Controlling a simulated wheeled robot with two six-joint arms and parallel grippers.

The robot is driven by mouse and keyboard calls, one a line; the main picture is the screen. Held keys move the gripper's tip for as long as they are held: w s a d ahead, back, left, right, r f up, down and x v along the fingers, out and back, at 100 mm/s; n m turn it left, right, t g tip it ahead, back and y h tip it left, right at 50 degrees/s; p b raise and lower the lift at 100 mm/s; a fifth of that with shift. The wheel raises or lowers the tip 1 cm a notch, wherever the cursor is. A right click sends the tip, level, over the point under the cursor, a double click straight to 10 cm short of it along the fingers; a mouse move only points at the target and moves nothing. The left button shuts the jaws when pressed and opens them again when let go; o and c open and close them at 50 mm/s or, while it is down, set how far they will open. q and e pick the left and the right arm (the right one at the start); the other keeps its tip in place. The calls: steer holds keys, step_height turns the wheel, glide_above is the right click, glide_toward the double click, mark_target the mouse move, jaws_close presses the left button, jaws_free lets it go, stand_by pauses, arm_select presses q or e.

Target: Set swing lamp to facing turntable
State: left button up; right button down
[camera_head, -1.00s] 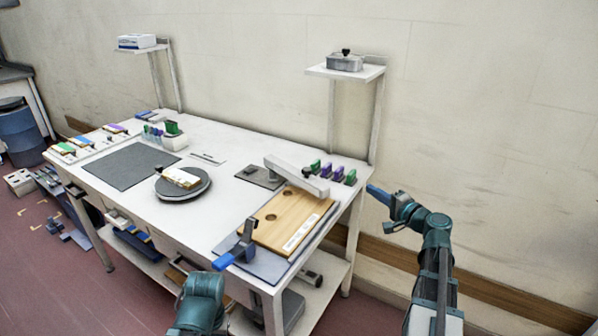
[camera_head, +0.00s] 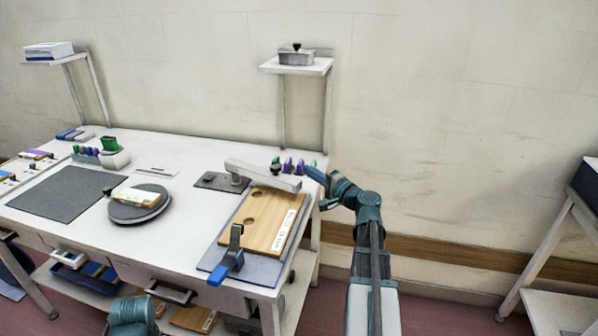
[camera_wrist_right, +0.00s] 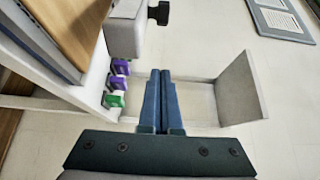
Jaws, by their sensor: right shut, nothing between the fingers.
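The swing lamp (camera_head: 262,175) is a pale grey arm on a dark base plate (camera_head: 212,182). It points right, over the wooden board and away from the turntable. The turntable (camera_head: 125,215) is a round grey disc left of the lamp, with a small white and tan block on it. My right gripper (camera_head: 310,172) is shut and empty, just right of the lamp's free end. In the right wrist view its blue fingers (camera_wrist_right: 160,75) are together, and the lamp's end (camera_wrist_right: 124,32) with a black knob is ahead and left, apart from them. My left gripper is out of view.
The wooden board (camera_head: 262,225) lies under the lamp, beside a blue-handled clamp (camera_head: 228,268). Several green and purple clips (camera_head: 288,166) stand near my right fingers. A shelf on posts (camera_head: 297,67) rises behind. A dark mat (camera_head: 65,195) lies left of the turntable.

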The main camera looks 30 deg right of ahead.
steer(key=w, duration=0.9)
steer(key=shift+s+a, duration=0.4)
steer(key=shift+a, duration=0.35)
steer(key=shift+s+a, duration=0.35)
steer(key=shift+a, duration=0.45)
steer(key=shift+s+a, duration=0.4)
steer(key=shift+a, duration=0.35)
